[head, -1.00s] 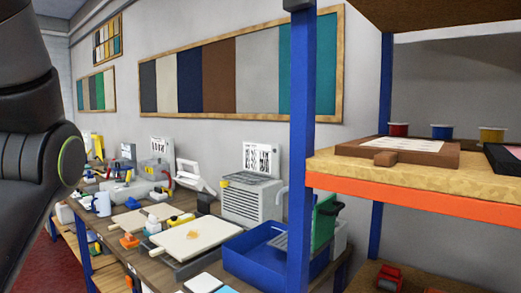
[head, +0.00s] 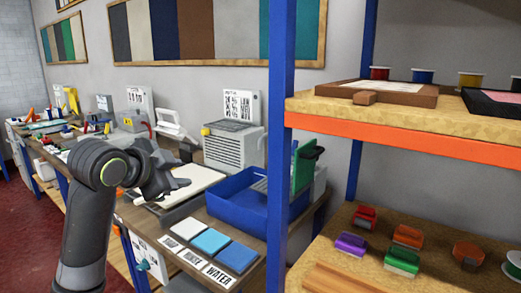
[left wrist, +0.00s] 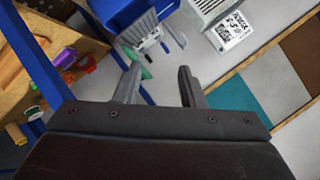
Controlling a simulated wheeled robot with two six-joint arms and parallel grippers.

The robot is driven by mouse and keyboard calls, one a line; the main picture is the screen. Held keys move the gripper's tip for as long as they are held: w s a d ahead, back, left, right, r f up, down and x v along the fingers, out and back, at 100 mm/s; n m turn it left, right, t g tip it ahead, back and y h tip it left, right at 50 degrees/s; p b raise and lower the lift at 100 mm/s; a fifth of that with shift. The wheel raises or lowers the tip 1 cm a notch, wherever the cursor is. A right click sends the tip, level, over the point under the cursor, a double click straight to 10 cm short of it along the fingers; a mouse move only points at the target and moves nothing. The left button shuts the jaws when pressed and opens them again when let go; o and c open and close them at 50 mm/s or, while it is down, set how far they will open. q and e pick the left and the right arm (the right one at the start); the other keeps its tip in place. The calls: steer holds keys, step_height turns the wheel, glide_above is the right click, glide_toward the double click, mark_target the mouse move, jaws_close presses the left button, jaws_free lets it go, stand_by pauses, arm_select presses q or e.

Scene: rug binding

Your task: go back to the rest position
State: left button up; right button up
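My left gripper (head: 172,177) is in the middle left of the head view, in front of the workbench. In the left wrist view its two fingers (left wrist: 160,88) stand apart with nothing between them, so it is open and empty. My right gripper is not in view.
A shelf unit with a blue post (head: 280,150) and orange beam (head: 420,138) stands close on the right. Its lower shelf holds several coloured clamp-like items. The bench (head: 235,270) carries a grey box machine (head: 232,146) and blue and white pads (head: 210,241). Red floor shows at left.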

arm_select(q)
steer(key=s+a+f+n+g+y, duration=0.15)
steer(key=s+f, duration=0.25)
steer(key=f, duration=0.6)
steer(key=s+a+f+n+g+y, duration=0.1)
steer(key=s+a+f+n, duration=0.25)
steer(key=f, duration=0.55)
steer(key=s+a+f+n+g+y, duration=0.15)
steer(key=s+f, duration=0.35)
steer(key=f, duration=0.5)
steer(key=s+a+f+n+g+y, duration=0.1)
steer(key=s+a+f+n, duration=0.15)
steer(key=s+f, duration=0.45)
steer(key=s+a+f+n+g, duration=0.2)
steer(key=s+n, duration=0.1)
steer(key=s, duration=0.8)
steer(key=s+a+f+n+g+y, duration=0.1)
steer(key=s+a+f+n, duration=0.1)
steer(key=s+f, duration=0.5)
step_height(320, 180, down, 23)
steer(key=s+a+g, duration=0.1)
steer(key=s, duration=0.2)
steer(key=s+d+f+g, duration=0.1)
steer(key=s+f, duration=1.3)
steer(key=shift+f+g+h, duration=0.3)
steer(key=shift+s+d, duration=0.1)
